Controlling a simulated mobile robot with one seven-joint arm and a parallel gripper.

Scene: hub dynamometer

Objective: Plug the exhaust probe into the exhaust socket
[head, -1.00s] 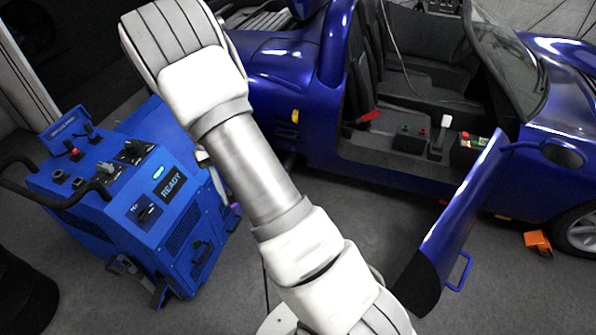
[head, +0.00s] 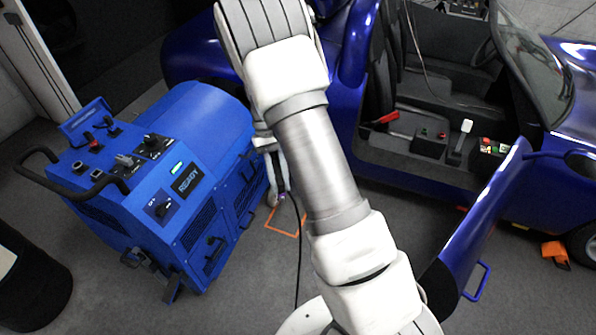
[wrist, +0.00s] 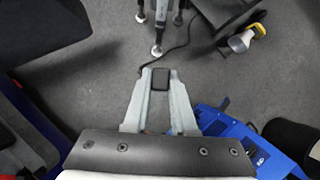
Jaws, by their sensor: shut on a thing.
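My gripper (wrist: 160,85) is shut on a small dark block in the wrist view, which I take to be the exhaust probe (wrist: 160,78). A thin black cable runs from near the fingertips across the floor side of that view. In the head view my gripper (head: 279,185) hangs low beside the right side of the blue cart, partly hidden behind my arm, and the probe cannot be made out clearly there. The blue cart (head: 165,235) has two dark round-cornered sockets on its sloped top, but I cannot tell whether either is the exhaust socket.
The blue car (head: 350,45) stands behind and right, its open door (head: 478,220) jutting towards me. A black bin (head: 35,285) is at lower left. An orange outline (head: 287,222) marks the floor by the cart. The wrist view shows stand feet (wrist: 157,50) and a yellow-white object (wrist: 241,41).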

